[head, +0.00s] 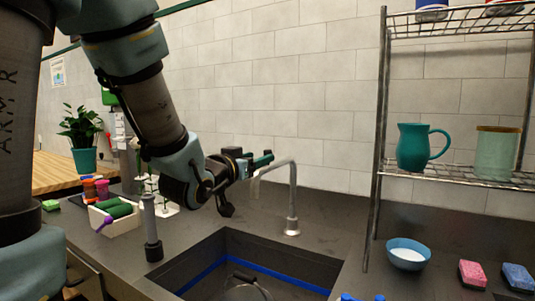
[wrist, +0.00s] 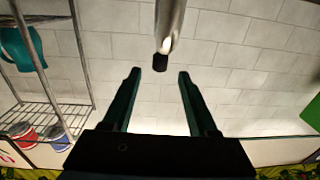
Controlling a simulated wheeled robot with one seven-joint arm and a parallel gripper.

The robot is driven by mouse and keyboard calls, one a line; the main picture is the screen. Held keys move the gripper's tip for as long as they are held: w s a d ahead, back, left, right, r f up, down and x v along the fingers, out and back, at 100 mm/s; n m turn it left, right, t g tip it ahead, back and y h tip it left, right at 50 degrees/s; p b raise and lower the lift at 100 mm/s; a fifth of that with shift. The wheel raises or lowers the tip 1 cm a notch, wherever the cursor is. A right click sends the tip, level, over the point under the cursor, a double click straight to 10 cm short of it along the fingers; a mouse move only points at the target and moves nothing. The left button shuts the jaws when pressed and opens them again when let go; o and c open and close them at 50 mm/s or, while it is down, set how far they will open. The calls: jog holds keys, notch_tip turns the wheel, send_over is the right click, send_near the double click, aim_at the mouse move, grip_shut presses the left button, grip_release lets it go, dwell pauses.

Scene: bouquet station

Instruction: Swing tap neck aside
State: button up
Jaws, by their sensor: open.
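The tap (head: 292,205) is a grey metal post on the counter behind the sink. Its curved neck (head: 280,164) reaches left and bends down over the sink's back edge. My gripper (head: 264,160) is at the neck's left end, open, with dark green fingers. In the wrist view the neck's shiny end with a black tip (wrist: 160,60) lines up with the gap between the open fingertips (wrist: 158,77). I cannot tell whether the fingers touch it. The sink (head: 262,245) is dark with a blue line inside.
A wire shelf (head: 460,178) with a teal jug (head: 413,147) stands at right. A blue bowl (head: 408,255) and sponges (head: 472,273) lie below it. A white caddy (head: 112,225) and a grey upright cylinder (head: 152,235) stand left of the sink.

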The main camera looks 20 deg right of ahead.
jog(key=p+x, duration=0.3)
jog(key=x, duration=0.6)
jog(key=shift+w+d+f, duration=0.1)
jog(key=shift+w+d, duration=0.05)
jog(key=shift+c, duration=0.3)
grip_shut()
dwell(0.8)
